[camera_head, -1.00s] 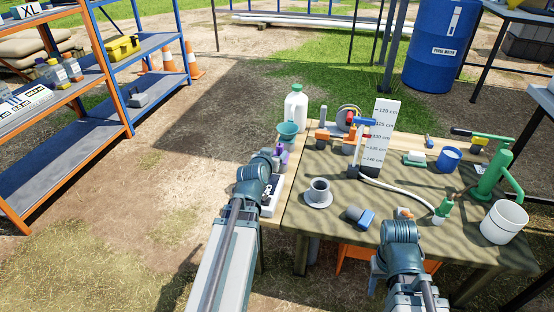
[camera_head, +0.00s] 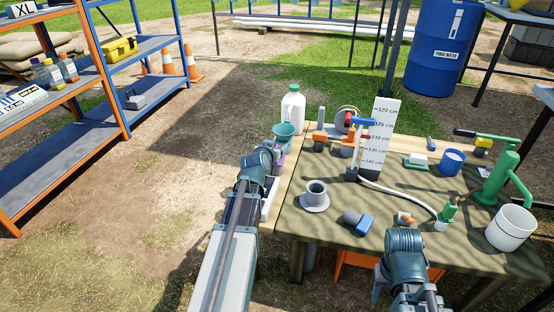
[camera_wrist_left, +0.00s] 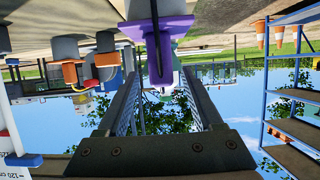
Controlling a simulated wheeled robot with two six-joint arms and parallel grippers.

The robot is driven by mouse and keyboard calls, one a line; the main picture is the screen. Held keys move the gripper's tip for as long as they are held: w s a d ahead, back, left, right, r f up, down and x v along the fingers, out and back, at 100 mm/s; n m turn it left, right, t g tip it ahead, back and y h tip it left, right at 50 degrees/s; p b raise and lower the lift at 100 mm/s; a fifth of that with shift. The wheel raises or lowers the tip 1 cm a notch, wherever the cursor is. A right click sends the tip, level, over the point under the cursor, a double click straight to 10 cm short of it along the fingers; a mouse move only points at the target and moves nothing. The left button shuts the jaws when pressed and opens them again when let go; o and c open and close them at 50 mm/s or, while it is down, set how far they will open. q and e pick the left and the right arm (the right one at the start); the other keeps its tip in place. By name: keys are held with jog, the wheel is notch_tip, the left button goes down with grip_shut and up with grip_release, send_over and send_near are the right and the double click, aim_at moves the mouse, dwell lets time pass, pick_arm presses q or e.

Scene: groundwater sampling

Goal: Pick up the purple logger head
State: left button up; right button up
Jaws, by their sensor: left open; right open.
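The purple logger head (camera_wrist_left: 160,30) has a purple flange and a narrower purple body, and shows at the top of the upside-down left wrist view. In the head view only a sliver of the purple logger head (camera_head: 280,158) shows, at the table's left end, mostly hidden by my left gripper (camera_head: 268,157). The left wrist view shows my left gripper (camera_wrist_left: 162,88) open, its two fingers on either side of the purple body; contact cannot be told. My right gripper (camera_head: 400,242) is over the table's front edge, away from the logger head, its fingers largely hidden.
A teal funnel (camera_head: 284,130) and a white bottle (camera_head: 293,108) stand close behind the logger head. A grey flanged pipe (camera_head: 315,196) stands to its right. A depth board (camera_head: 381,135) and a green pump (camera_head: 497,178) stand further right. Open ground lies left of the table.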

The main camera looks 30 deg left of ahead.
pick_arm(q)
jog(key=b+x, duration=0.1)
jog(key=x, duration=0.2)
jog(key=shift+w+a+f, duration=0.1)
jog(key=shift+w+a, duration=0.15)
grip_shut()
